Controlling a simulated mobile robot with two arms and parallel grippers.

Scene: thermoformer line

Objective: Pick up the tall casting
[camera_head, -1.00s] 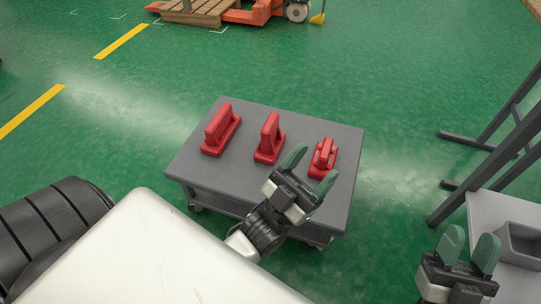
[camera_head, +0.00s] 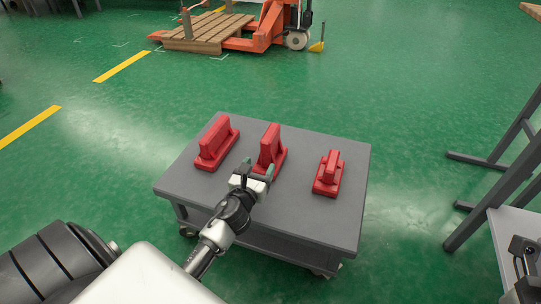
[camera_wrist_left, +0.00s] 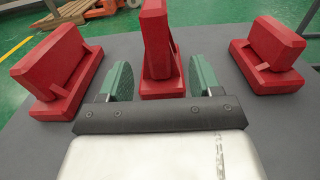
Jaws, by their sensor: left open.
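Three red castings stand on a grey cart. The middle one (camera_head: 269,146) has a tall, narrow upright on a base and looks like the tall casting. It also shows in the left wrist view (camera_wrist_left: 157,40), upright, straight ahead. My left gripper (camera_head: 257,168) is open and empty at its near side, hiding part of its base. In the left wrist view, the green fingers (camera_wrist_left: 162,80) frame the lower casting from either side; I cannot tell whether they touch it. My right gripper's fingers are not visible.
A long casting (camera_head: 216,143) stands to the left and a low casting (camera_head: 328,173) to the right, both clear of my fingers. The cart top (camera_head: 310,222) is bare at the front. A grey steel frame (camera_head: 495,180) stands right; a pallet truck (camera_head: 265,30) is behind.

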